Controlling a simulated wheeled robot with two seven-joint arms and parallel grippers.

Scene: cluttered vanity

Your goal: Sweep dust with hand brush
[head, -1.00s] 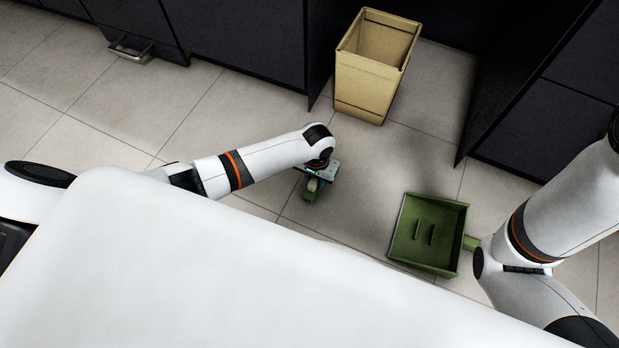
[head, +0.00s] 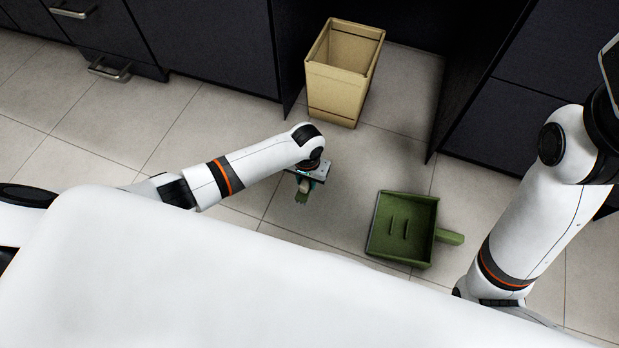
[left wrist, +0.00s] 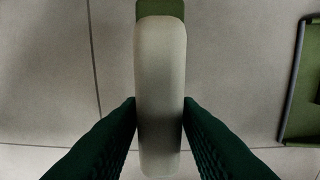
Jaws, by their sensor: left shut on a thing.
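My left gripper (head: 308,180) is shut on the hand brush (head: 302,195), low over the floor and left of the dustpan. In the left wrist view the pale brush handle (left wrist: 160,90) lies between the dark green fingers, with a green part at its far end. I cannot tell whether the bristles touch the floor. The green dustpan (head: 378,225) lies on the floor, its handle (head: 450,237) pointing right; its edge shows in the left wrist view (left wrist: 301,80). Dust is not clearly distinguishable. My right arm is at the right, its gripper out of view.
A tan open bin (head: 335,92) stands on the floor behind the brush and dustpan, in a gap between dark cabinets (head: 210,45). Tiled floor (head: 110,135) is clear at the left. My white body covers the bottom of the head view.

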